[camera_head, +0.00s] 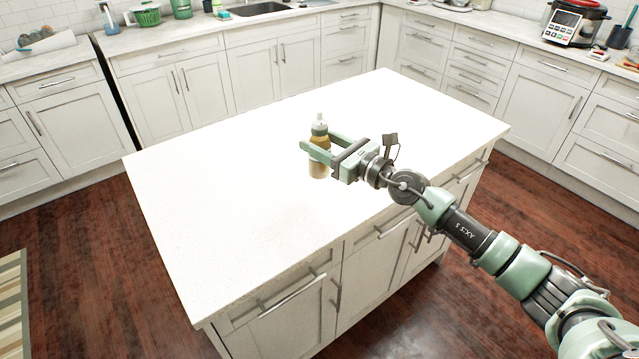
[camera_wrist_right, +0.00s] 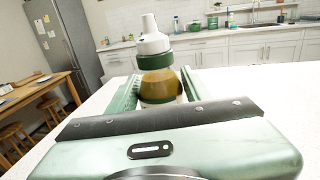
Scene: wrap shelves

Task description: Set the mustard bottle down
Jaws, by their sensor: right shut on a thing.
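The mustard bottle (camera_head: 319,168) is upright over the middle of the white island top (camera_head: 250,190). It has a white nozzle, a green collar and a yellow-brown body. My right gripper (camera_head: 318,144) is shut on its upper body, with one finger on each side. I cannot tell whether its base touches the top. In the right wrist view the bottle (camera_wrist_right: 160,88) stands between the green fingers, and its lower part is hidden by the gripper body. My left gripper is not in view.
The island top is otherwise bare, with free room all round the bottle. Counters with a sink (camera_head: 260,9), a green basket (camera_head: 147,16) and a cooker (camera_head: 572,22) line the walls. A wooden table (camera_wrist_right: 38,95) with stools shows in the right wrist view.

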